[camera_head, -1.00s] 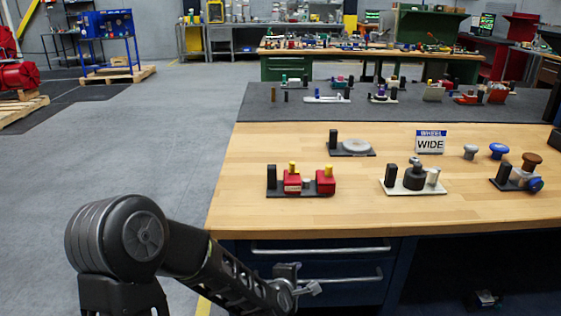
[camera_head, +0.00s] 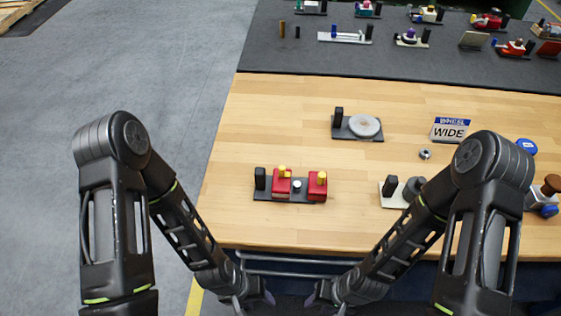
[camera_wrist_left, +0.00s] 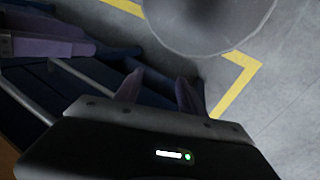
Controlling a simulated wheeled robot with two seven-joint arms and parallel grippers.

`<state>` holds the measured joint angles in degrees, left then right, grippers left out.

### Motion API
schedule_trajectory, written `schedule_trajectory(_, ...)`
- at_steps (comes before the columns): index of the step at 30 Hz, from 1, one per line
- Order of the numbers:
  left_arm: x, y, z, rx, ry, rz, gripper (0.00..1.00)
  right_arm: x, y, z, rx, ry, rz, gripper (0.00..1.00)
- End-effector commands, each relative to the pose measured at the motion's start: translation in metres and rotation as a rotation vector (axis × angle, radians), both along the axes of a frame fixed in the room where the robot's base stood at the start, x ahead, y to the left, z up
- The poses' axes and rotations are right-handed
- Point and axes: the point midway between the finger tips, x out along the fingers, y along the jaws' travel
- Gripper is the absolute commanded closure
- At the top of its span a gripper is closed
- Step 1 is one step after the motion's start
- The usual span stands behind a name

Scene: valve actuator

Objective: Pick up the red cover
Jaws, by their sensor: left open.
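Two red blocks with yellow knobs stand on a dark base plate (camera_head: 262,196) near the table's front left; I cannot tell which is the cover. The left red block (camera_head: 281,188) is beside a black post, and the right red block (camera_head: 317,190) is at the plate's right end. A small white knob (camera_head: 297,186) shows between them. My left gripper (camera_head: 257,304) is low in front of the table edge, apart from the blocks. In the left wrist view it (camera_wrist_left: 157,92) is open and empty. My right gripper (camera_head: 317,301) is nearby; its jaws are unclear.
A pale plate (camera_head: 390,200) with a black post is partly hidden by my right arm. The wooden tabletop (camera_head: 280,120) is clear behind the red blocks.

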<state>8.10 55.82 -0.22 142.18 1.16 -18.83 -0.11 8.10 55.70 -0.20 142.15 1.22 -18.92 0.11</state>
Motion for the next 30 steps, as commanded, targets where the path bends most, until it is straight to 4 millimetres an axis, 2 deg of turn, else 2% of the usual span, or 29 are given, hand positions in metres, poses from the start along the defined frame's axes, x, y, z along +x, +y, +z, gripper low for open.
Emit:
schedule_trajectory(5,0.001,0.0,0.0,0.0,-0.002,0.003,0.53,0.0,0.0,0.0,0.0,0.001,0.0,0.64)
schedule_trajectory(9,0.002,0.0,0.001,0.0,0.003,0.001,0.64,0.0,0.0,0.0,0.0,-0.001,0.0,0.64)
schedule_trajectory(14,0.003,-0.004,0.003,-0.006,0.046,-0.016,0.64,0.0,0.0,0.0,0.0,-0.001,0.0,0.64)
schedule_trajectory(19,0.004,-0.017,0.015,-0.031,0.163,-0.06,0.64,0.0,0.0,-0.001,0.0,-0.001,0.0,0.64)
schedule_trajectory(23,0.005,-0.036,0.039,-0.078,0.292,-0.112,0.64,0.0,0.0,-0.002,0.0,-0.001,0.0,0.64)
schedule_trajectory(26,0.006,-0.053,0.069,-0.131,0.391,-0.19,0.64,0.0,0.0,-0.003,0.0,-0.001,0.0,0.64)
schedule_trajectory(30,0.007,-0.067,0.12,-0.205,0.486,-0.398,0.64,0.0,0.0,-0.004,0.0,-0.001,0.0,0.64)
